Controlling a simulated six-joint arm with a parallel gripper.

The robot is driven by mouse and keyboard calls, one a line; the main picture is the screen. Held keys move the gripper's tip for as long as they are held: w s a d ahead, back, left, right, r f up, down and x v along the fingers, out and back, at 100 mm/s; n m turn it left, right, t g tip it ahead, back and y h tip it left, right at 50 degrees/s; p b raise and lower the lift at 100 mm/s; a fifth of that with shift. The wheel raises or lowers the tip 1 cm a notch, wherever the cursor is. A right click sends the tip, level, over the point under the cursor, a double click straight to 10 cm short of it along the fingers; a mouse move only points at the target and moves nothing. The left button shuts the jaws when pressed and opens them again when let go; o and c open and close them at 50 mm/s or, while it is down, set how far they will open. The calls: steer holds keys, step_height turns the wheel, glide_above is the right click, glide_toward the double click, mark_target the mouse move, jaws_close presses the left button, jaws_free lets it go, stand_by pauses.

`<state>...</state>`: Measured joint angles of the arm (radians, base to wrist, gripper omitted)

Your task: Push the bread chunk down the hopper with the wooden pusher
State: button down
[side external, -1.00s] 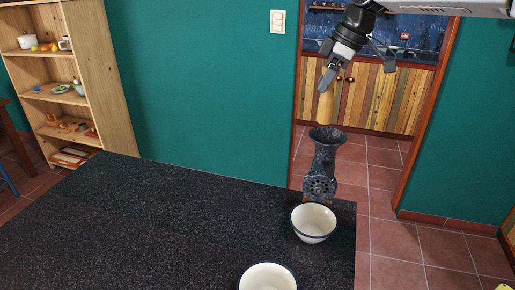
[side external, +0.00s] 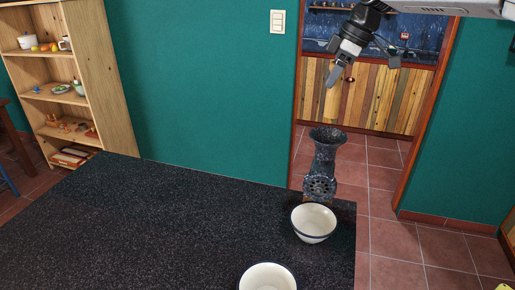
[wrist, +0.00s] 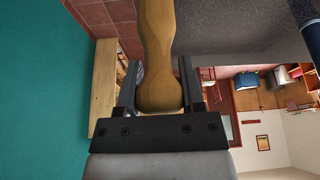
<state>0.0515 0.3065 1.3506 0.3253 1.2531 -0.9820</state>
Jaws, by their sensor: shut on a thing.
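The wooden pusher (wrist: 158,50) is held between the fingers of my gripper (wrist: 160,90) in the wrist view. In the side view my gripper (side external: 334,78) is above the dark speckled grinder (side external: 322,165), whose flared hopper (side external: 327,137) opens upward. The pusher (side external: 332,103) is hard to make out there against the wooden doors of similar colour. It hangs below the fingers, seemingly above the hopper mouth; whether its lower end is inside, I cannot tell. I see no bread chunk; the inside of the hopper is hidden.
A white bowl with a dark rim (side external: 313,224) stands on the black speckled counter (side external: 150,225) in front of the grinder. A second white bowl (side external: 267,279) is nearer the camera. The left of the counter is clear. A wooden shelf (side external: 105,75) stands at the far left.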

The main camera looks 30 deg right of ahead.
mark_target(330, 92)
steer(key=shift+f, duration=2)
steer(key=shift+f, duration=2)
stand_by(4.0)
